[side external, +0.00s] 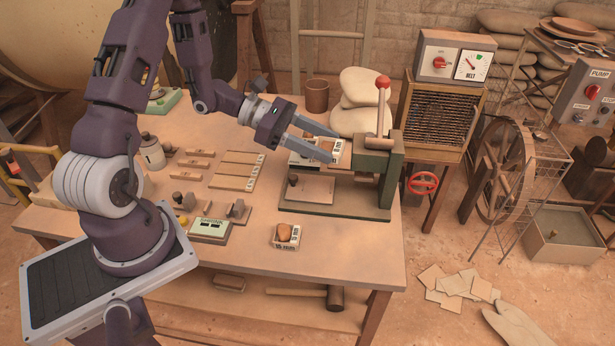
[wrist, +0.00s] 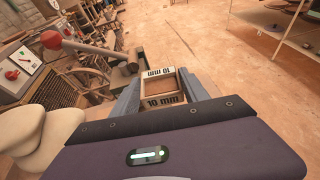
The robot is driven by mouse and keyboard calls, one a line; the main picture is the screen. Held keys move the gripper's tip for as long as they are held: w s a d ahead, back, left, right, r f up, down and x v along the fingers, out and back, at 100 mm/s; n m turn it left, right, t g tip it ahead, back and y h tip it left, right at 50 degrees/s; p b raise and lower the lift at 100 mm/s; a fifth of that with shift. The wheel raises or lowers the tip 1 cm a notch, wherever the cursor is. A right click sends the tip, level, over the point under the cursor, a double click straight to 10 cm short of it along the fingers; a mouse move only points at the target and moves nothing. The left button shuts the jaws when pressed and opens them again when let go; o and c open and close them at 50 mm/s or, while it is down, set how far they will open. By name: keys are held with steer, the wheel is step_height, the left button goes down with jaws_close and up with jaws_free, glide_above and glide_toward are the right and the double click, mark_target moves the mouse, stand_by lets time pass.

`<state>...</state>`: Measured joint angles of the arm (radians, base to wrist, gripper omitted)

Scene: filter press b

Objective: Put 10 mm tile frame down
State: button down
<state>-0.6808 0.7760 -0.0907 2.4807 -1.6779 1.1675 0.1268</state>
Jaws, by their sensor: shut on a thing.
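The 10 mm tile frame (wrist: 163,101) is a small open box frame with white "10 mm" labels and a brown inside. In the side view the frame (side external: 337,150) is at the left of the green press's upright, above its base. My gripper (side external: 324,149) is shut on it, with one grey finger along each side; the fingers also show in the wrist view (wrist: 162,94). Part of the frame is hidden by the fingers. Whether its underside touches anything is hard to tell.
The green press (side external: 376,172) has a red-knobbed lever and a flat plate (side external: 311,188) on its base. A 15 mm frame (side external: 285,243) lies in front of it. A labelled scale (side external: 209,229) stands left. Pale sacks (side external: 357,121) lie behind. The table's front right (side external: 355,258) is clear.

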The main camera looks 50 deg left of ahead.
steer(key=w+a+f+n+t+y, duration=0.2)
steer(key=w+a+n+y, duration=0.1)
steer(key=a, duration=0.4)
steer(key=w+a+f+n+t+y, duration=0.1)
steer(key=w+a+n+t+y, duration=0.15)
steer(key=a, duration=0.45)
steer(key=n+y, duration=0.9)
steer(key=y, duration=0.2)
glide_above(252, 144)
step_height(252, 144, down, 7)
steer(key=shift+g, duration=0.25)
step_height(252, 144, down, 8)
steer(key=shift+r, duration=0.1)
steer(key=shift+f, duration=0.25)
steer(key=c, duration=0.6)
jaws_free()
steer(key=shift+h, duration=0.25)
